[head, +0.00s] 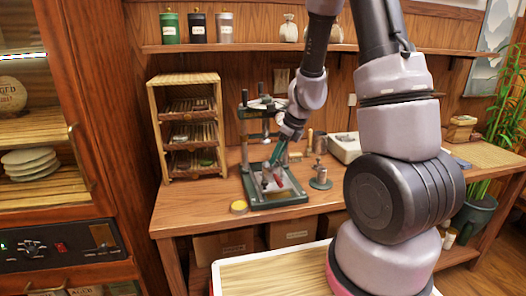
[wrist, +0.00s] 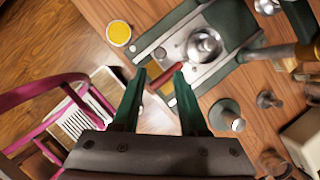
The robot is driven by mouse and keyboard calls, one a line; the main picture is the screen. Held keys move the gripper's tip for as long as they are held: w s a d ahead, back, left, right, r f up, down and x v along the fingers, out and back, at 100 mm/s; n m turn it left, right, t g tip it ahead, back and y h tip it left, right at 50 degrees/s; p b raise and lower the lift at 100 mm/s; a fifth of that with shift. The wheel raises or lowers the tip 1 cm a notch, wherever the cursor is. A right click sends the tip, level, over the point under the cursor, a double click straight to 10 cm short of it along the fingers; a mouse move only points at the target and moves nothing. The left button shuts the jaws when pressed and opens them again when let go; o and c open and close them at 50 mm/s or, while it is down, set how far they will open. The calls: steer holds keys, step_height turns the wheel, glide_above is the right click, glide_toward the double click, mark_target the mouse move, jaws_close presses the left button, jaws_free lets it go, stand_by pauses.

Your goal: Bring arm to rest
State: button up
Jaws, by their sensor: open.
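My gripper (head: 273,168) is above the green-based press (head: 278,201) on the wooden workbench (head: 335,190). In the wrist view my gripper (wrist: 160,72) shows two green fingers spread apart, with nothing held between them. The press's base (wrist: 238,17) lies beyond the fingertips, with a round metal piece (wrist: 204,44) on its plate. A dark red bar (wrist: 166,76) shows just past the fingertips; I cannot tell whether a finger touches it. My arm reaches over from the right and hides part of the bench.
A small yellow-topped tin (head: 239,207) stands left of the press. A metal stand (head: 320,180) is to its right. A wooden rack (head: 188,127) stands at the back left. A shelf (head: 270,48) with canisters runs above. A tall cabinet (head: 85,150) borders the left.

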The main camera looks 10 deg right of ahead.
steer(key=s+a+r+n+t, duration=0.1)
steer(key=s+r+n, duration=0.25)
steer(key=r, duration=0.25)
steer(key=s+r+n+y, duration=0.1)
steer(key=s+r+n, duration=0.1)
steer(key=r+n, duration=0.4)
steer(key=s+a+r+n+t, duration=0.1)
steer(key=s+r+n, duration=0.15)
steer(key=r, duration=0.45)
steer(key=s+d+r+n+t+h, duration=0.2)
steer(key=s+d+r+n, duration=0.1)
steer(key=s+r+n, duration=0.6)
steer(key=s+n, duration=0.1)
steer(key=s, duration=0.2)
steer(key=shift+d+n, duration=0.2)
steer(key=shift+n, duration=0.2)
